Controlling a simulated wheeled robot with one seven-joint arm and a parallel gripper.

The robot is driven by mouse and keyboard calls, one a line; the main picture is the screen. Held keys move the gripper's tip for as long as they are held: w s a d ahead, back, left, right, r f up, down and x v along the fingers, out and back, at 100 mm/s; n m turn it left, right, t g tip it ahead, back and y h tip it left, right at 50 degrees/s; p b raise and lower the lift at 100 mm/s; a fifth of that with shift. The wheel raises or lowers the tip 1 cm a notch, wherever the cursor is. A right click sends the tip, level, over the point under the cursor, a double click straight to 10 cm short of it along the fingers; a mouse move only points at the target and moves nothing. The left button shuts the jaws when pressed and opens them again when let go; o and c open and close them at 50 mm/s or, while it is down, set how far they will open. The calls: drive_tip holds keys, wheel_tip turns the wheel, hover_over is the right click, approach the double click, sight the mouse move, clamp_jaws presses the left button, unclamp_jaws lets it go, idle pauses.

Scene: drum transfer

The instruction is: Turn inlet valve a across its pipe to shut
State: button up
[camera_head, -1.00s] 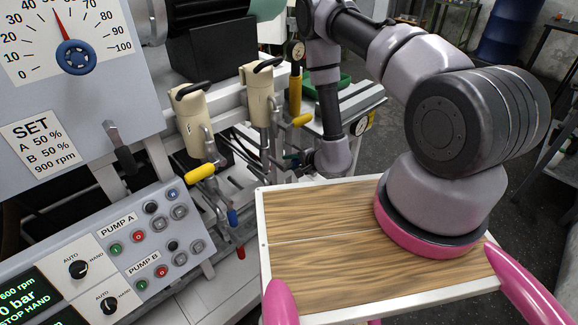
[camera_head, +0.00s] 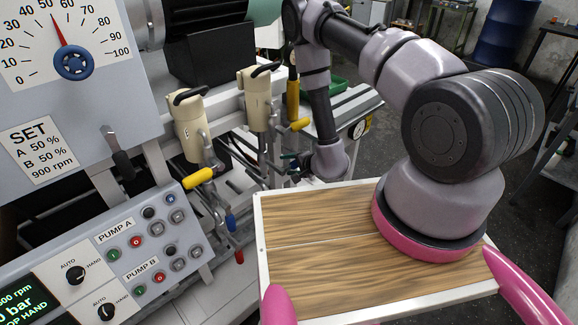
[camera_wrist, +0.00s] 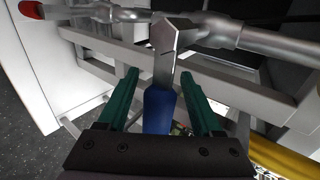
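In the wrist view, a lever with a blue handle (camera_wrist: 159,110) and a flat silver shank lies between the two teal fingers of my gripper (camera_wrist: 163,88). The fingers are apart, with a gap on each side of the handle. The shank meets a silver pipe (camera_wrist: 270,42) that runs across the top. In the head view, my gripper (camera_head: 286,164) is small and partly hidden, at the valves below the far cream pump. A blue handle (camera_head: 231,222) hangs below the near pump. No label shows which lever is inlet valve a.
Yellow levers (camera_head: 199,177) (camera_head: 300,124) and a red handle (camera_head: 239,256) stick out near the pipes. A red-tipped lever (camera_wrist: 31,9) and a yellow bar (camera_wrist: 285,160) flank my gripper in the wrist view. The control panel (camera_head: 110,265) stands at the left.

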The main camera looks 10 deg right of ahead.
drive_tip(key=v, duration=1)
drive_tip(key=shift+s+d+r, duration=0.2)
drive_tip(key=shift+s+d, duration=0.05)
drive_tip(key=shift+a, duration=0.1)
